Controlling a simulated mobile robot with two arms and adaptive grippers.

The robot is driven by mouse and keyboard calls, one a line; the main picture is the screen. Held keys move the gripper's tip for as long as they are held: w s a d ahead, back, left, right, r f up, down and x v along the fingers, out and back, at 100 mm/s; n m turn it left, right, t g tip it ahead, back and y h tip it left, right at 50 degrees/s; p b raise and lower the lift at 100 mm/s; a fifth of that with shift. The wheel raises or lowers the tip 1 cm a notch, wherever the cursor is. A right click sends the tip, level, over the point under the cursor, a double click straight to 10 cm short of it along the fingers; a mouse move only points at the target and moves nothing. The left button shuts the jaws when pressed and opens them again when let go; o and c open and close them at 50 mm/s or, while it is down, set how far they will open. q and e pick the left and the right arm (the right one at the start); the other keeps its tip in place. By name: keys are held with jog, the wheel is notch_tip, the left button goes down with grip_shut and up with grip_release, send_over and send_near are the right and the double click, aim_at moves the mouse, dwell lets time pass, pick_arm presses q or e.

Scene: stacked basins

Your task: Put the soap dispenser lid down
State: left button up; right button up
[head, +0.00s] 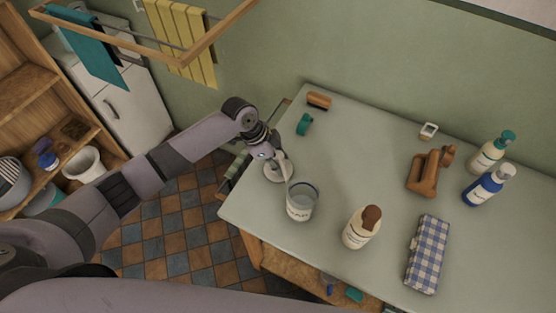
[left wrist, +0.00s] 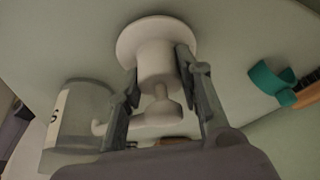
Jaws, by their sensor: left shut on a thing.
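The soap dispenser lid (left wrist: 158,62) is white, with a wide round flange, a collar and a pump spout. My left gripper (left wrist: 158,80) is shut on its collar, one finger on each side. In the head view my left gripper (head: 268,156) is over the left part of the counter, with the pale lid (head: 279,171) under it. The flange is close to the counter top; I cannot tell if it touches. A grey open jar with a dark-lettered label (head: 300,202) stands just beside the lid, and it also shows in the left wrist view (left wrist: 78,118). My right gripper is not in view.
The counter's middle is clear.

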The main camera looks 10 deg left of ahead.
pick_arm(q)
jog(key=o, duration=1.2)
jog(key=shift+c, duration=0.2)
jog(key=shift+r, duration=0.1)
jog(key=b+v, duration=0.1)
jog(key=v, duration=1.1)
